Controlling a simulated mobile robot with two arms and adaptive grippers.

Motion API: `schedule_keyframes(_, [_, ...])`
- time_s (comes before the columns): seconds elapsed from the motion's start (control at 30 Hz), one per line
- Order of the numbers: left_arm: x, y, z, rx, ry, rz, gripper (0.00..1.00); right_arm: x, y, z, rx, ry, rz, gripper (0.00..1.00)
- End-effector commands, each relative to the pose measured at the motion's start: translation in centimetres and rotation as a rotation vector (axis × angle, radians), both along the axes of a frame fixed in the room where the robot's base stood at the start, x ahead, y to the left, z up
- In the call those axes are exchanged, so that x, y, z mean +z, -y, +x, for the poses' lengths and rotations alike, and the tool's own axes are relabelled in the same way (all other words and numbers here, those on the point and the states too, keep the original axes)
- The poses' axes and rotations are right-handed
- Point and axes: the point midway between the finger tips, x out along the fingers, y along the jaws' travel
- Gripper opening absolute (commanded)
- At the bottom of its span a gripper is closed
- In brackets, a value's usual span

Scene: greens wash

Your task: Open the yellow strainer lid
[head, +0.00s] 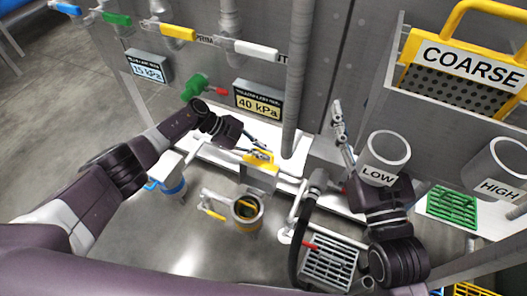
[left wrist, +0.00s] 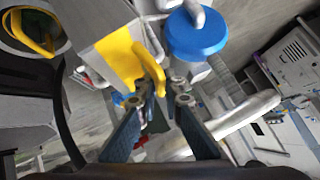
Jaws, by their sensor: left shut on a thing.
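The yellow strainer lid (head: 262,158) sits on top of a grey box-shaped body (head: 259,179) near the middle of the head view. In the left wrist view the lid shows as a yellow panel (left wrist: 112,54) with a raised yellow handle (left wrist: 150,68). My left gripper (head: 258,151) reaches it from the left. Its fingertips (left wrist: 160,96) are shut on the handle, one on either side. The lid looks closed on its body. My right gripper (head: 338,120) is at the grey panel, partly behind the LOW cup; its jaw opening is unclear.
A round yellow-ringed port (head: 247,209) is just below the strainer. A blue-capped fitting (head: 173,187) stands to its left. A vertical pipe (head: 297,80) rises behind. The LOW cup (head: 384,158), HIGH cup (head: 497,170) and COARSE basket (head: 468,75) are at the right.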

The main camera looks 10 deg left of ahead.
Motion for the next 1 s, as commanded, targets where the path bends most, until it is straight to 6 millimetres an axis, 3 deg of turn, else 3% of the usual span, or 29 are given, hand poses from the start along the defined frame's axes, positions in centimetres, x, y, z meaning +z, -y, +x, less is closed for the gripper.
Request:
schedule_keyframes(0.2, [0.3,0.2,0.1,0.002,0.002,-0.006,0.25,0.0,0.0,0.0,0.000,0.000,0.000,0.40])
schedule_keyframes(0.57, [0.3,-0.2,0.1,0.001,0.001,-0.002,0.25,0.0,0.0,0.0,0.001,-0.003,0.000,0.40])
schedule_keyframes(1.0, [4.1,-4.6,-0.2,0.001,0.002,-0.003,0.25,0.0,0.0,0.0,0.000,-0.002,0.000,0.40])
